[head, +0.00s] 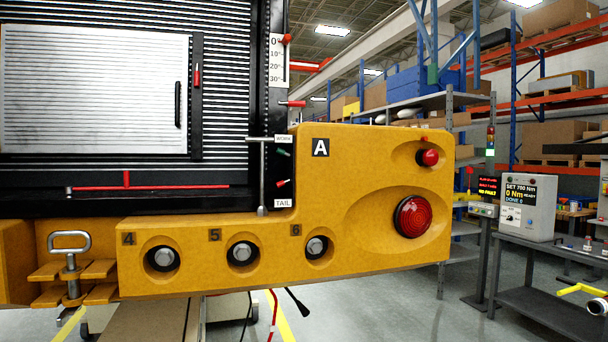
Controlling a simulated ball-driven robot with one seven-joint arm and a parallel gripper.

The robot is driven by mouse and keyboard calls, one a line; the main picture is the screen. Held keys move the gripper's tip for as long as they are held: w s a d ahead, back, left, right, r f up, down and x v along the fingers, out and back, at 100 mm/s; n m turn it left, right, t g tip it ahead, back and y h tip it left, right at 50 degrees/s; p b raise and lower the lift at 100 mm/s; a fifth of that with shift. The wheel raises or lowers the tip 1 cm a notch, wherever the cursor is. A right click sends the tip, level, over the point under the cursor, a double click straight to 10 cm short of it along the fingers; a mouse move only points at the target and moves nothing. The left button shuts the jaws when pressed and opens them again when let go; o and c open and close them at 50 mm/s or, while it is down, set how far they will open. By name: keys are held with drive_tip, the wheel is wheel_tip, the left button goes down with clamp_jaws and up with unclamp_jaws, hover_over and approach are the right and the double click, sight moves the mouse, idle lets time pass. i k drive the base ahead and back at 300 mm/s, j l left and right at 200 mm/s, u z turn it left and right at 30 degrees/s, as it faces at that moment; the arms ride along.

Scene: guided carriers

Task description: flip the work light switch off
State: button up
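The work light switch (283,152) is a small toggle with a green lever on the black panel edge, just below a small label (283,139) that appears to read WORK. Its lever is too small for me to tell its position surely. A second toggle (282,183) with a red lever sits lower, just above a label (283,203) reading TAIL. My gripper is not in view, so its opening and anything in it are hidden.
A grey T-shaped rod (262,175) stands close left of the switches. The yellow carrier body (375,240) with red lamps juts out below and right. A grey torque box (530,207) stands on a bench at right. Open floor shows between.

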sight(279, 151)
drive_tip(key=i+l, duration=0.15)
drive_tip(key=i, duration=0.7)
drive_tip(key=i+l, duration=0.2)
drive_tip(key=i, duration=0.65)
drive_tip(key=i+l, duration=0.15)
drive_tip(key=i, duration=0.7)
